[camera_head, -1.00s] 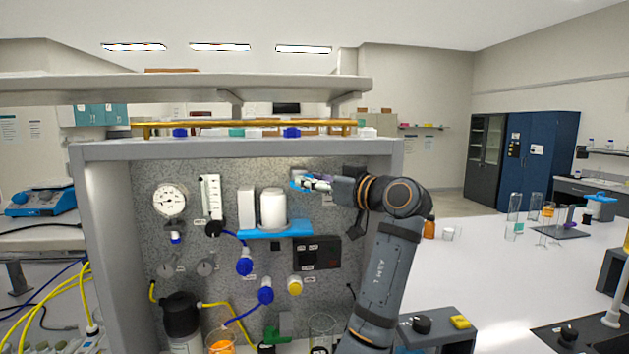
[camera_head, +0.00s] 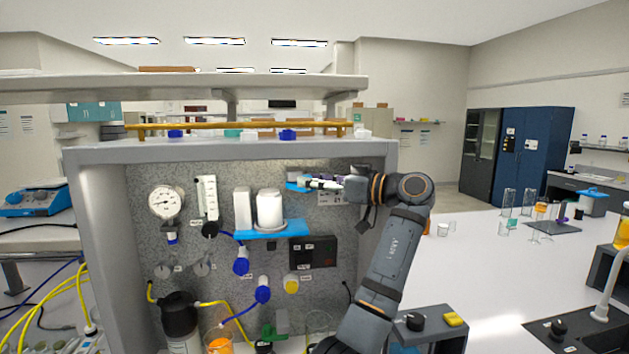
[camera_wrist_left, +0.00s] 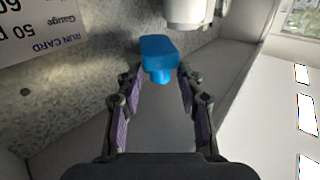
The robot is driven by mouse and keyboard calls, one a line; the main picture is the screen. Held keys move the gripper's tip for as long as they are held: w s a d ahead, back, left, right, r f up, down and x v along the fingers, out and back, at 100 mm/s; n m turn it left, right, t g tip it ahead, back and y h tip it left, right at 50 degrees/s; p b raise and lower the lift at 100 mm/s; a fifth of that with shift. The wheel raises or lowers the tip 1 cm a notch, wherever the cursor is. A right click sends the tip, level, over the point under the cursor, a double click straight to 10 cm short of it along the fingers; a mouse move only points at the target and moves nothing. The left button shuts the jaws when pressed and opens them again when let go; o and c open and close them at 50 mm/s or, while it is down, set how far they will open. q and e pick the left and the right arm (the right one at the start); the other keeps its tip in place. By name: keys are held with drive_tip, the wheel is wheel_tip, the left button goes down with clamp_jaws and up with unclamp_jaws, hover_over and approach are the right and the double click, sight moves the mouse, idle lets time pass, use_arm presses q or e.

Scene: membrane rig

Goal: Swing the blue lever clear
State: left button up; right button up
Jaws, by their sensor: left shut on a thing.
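The blue lever (camera_head: 295,183) shows at the upper right of the speckled panel, to the right of the white canister (camera_head: 269,210). In the left wrist view the blue lever (camera_wrist_left: 157,50) lies between the tips of my left gripper (camera_wrist_left: 158,78), its narrow end toward the palm. My left gripper (camera_head: 312,184) reaches it from the right and is shut on it. The fingers hide part of the lever in the head view, and its pivot cannot be made out. My right gripper is not in view.
A blue bracket (camera_head: 262,232) carries the canister below the lever. A black box (camera_head: 313,252), a gauge (camera_head: 167,203) and blue-capped hose fittings sit on the panel. The frame's grey side wall (camera_head: 386,166) stands close to my wrist. Glassware stands on the right bench.

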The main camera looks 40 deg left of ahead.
use_arm(q)
drive_tip(key=o, duration=0.8)
drive_tip(key=shift+o, duration=0.2)
drive_tip(key=w+d, duration=0.1)
drive_tip(key=d, duration=0.6)
drive_tip(key=shift+w+d, duration=0.25)
drive_tip(key=shift+a, duration=0.1)
